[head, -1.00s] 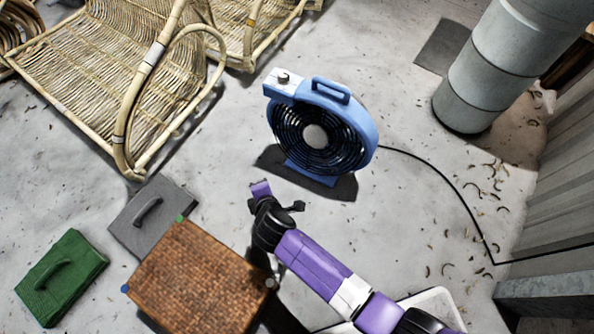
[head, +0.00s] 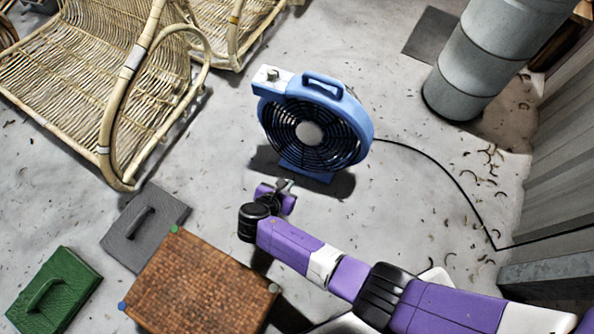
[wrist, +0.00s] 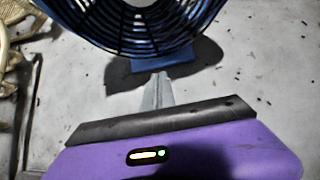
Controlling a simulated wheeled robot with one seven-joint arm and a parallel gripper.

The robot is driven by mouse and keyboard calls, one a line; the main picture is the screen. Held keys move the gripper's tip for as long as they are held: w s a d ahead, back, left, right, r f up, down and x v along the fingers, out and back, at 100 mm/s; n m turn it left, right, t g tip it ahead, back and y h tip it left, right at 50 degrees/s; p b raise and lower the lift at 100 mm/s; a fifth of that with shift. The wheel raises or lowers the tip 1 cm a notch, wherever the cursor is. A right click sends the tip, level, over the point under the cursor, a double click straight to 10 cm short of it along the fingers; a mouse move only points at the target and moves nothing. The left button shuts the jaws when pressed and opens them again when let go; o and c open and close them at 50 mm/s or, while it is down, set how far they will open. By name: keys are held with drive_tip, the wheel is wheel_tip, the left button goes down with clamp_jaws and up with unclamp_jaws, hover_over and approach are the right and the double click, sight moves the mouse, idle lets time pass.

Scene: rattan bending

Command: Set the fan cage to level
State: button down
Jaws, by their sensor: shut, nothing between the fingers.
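The blue fan (head: 313,125) stands on the floor in the middle of the head view, with a round dark cage (head: 335,142) and a pale hub. A pale control box with a knob (head: 272,75) is at its top left, and a blue handle is on top. My gripper (head: 286,183) is just below and in front of the fan's base, apart from it in the picture. In the wrist view the cage's lower part (wrist: 140,30) fills the top, and the grey fingers (wrist: 159,88) are together, pointing at the blue foot (wrist: 165,68). The cage's upper part is hidden there.
Rattan chairs (head: 75,75) are upper left. A black cord (head: 460,185) runs right from the fan toward the wall. A grey duct (head: 490,60) stands upper right.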

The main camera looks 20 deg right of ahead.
drive_tip(key=b, duration=0.8)
approach(303, 165)
wheel_tip(303, 165, down, 4)
drive_tip(key=w+d, duration=0.2)
drive_tip(key=shift+w+d+f+b, duration=0.3)
drive_tip(key=shift+w+d+b, duration=0.15)
drive_tip(key=shift+d, duration=0.25)
